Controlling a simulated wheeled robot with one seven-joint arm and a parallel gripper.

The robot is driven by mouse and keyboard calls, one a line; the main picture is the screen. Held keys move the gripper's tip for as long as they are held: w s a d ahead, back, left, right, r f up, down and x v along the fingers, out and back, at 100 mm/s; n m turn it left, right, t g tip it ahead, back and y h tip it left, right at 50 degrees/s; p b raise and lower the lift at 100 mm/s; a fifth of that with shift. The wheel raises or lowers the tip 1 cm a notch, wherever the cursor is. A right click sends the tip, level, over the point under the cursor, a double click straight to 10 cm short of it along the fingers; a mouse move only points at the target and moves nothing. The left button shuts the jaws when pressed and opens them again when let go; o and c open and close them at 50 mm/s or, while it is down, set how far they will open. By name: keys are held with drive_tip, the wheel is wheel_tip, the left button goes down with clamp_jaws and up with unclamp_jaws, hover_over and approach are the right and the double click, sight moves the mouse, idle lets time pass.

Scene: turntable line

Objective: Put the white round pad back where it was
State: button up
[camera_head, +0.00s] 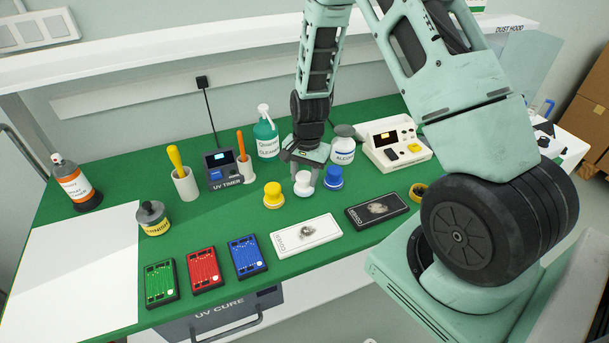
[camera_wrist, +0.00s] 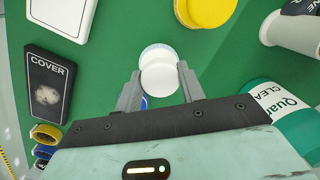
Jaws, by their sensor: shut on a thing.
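The white round pad (camera_head: 302,185) has a knob on a wider base and stands between the yellow round pad (camera_head: 273,196) and the blue round pad (camera_head: 333,178) on the green mat. My gripper (camera_head: 303,160) reaches down over it from behind. In the wrist view, the fingers of my gripper (camera_wrist: 159,86) are shut on the white pad (camera_wrist: 158,73), one on each side. The yellow pad (camera_wrist: 206,10) is apart from it there, and only a sliver of blue shows below. I cannot tell whether the white pad's base touches the mat.
The white COVER panel (camera_head: 306,235) and dark COVER panel (camera_head: 377,210) lie in front. The green cleaner bottle (camera_head: 266,138), ALCOHOL jar (camera_head: 343,151) and UV timer (camera_head: 220,168) stand behind. Red (camera_head: 203,268), green and blue boards lie front left.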

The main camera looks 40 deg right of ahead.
sight(306, 175)
drive_tip(key=shift+f, duration=0.45)
drive_tip(key=o, duration=1.2)
drive_tip(key=shift+f, duration=0.15)
wheel_tip(306, 175, up, 12)
drive_tip(key=b, duration=0.2)
drive_tip(key=s+a+r+n, duration=0.2)
drive_tip(key=a+n, duration=0.1)
drive_tip(key=a, duration=0.3)
drive_tip(key=s+a+r+n, duration=0.3)
drive_tip(key=a, duration=0.3)
drive_tip(key=s+a+r+n, duration=0.2)
drive_tip(key=s+a+n, duration=0.4)
drive_tip(key=s, duration=0.3)
drive_tip(key=s+a+r+n, duration=0.2)
drive_tip(key=s+a+n, duration=0.4)
drive_tip(key=s+n, duration=0.2)
drive_tip(key=shift+s+a+r, duration=0.2)
drive_tip(key=shift+s+a, duration=0.05)
drive_tip(key=shift+s, duration=0.85)
